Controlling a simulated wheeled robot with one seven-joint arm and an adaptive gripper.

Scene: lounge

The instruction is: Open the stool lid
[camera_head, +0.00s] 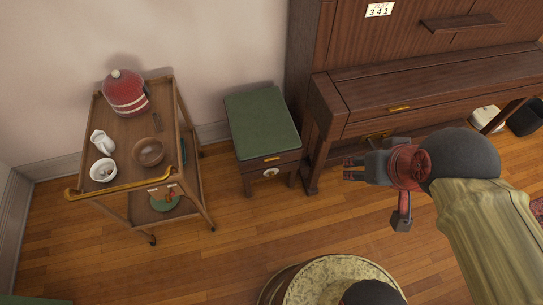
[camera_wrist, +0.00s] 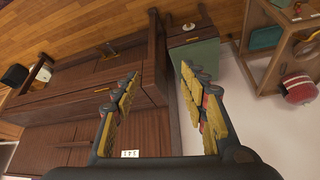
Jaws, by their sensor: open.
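The stool (camera_head: 261,122) stands by the wall between the cart and the piano. Its green padded lid is down flat, with a small brass handle (camera_head: 272,159) on the front edge and a pale round ornament (camera_head: 270,172) below it. The stool also shows at the top of the wrist view (camera_wrist: 203,56), partly hidden by a finger. My gripper (camera_head: 348,169) is open and empty, to the right of the stool and apart from it, in front of the piano. Both yellow-padded fingers of my gripper (camera_wrist: 158,78) are spread in the wrist view.
A dark wooden piano (camera_head: 400,95) stands close on the stool's right. A wooden cart (camera_head: 128,130) on the left holds a red pot (camera_head: 125,95), a white jug (camera_head: 103,143) and bowls. A round patterned object (camera_head: 330,275) is at the bottom. The floor before the stool is clear.

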